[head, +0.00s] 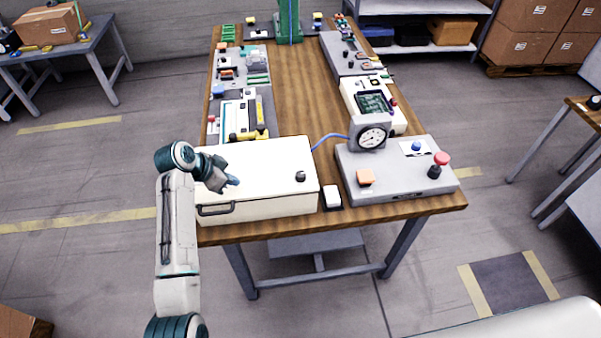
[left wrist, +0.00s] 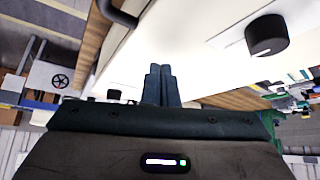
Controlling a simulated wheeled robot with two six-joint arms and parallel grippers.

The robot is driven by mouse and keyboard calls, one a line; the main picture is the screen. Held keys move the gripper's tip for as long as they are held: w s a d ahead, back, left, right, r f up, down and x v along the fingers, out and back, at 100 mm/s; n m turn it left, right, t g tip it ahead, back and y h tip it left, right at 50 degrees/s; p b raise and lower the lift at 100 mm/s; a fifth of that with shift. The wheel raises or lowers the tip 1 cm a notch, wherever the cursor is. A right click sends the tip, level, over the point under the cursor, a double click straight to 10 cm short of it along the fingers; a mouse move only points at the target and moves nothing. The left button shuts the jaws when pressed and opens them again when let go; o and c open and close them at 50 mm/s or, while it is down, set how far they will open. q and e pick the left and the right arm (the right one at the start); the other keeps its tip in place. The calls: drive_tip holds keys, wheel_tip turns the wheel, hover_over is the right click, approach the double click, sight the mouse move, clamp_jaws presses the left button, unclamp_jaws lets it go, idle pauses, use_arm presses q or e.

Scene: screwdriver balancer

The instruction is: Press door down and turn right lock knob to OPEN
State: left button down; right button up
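The white box (head: 262,205) lies on the near left of the table, its flat white door (head: 270,158) facing up and a dark handle (head: 215,210) on its front. A dark round lock knob (head: 300,176) sits near the door's right front corner. In the left wrist view this knob (left wrist: 267,36) shows a short white mark; its label cannot be read. My left gripper (head: 232,181) is over the left part of the door, left of the knob. In the left wrist view its fingers (left wrist: 160,86) are together and empty; contact with the door cannot be told. My right gripper is not in view.
A grey console (head: 400,185) with a dial gauge (head: 372,136), an orange button (head: 365,177) and a red knob (head: 441,158) stands right of the box. A small white block (head: 332,196) lies between them. The table's middle is clear.

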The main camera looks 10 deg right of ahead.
use_arm(q)
drive_tip(key=shift+f, duration=0.2)
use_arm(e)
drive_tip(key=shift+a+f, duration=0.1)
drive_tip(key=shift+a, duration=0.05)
use_arm(q)
drive_tip(key=shift+f, duration=0.25)
drive_tip(key=shift+s+f+b, duration=0.1)
drive_tip(key=shift+f+b, duration=0.35)
drive_tip(key=shift+f, duration=0.1)
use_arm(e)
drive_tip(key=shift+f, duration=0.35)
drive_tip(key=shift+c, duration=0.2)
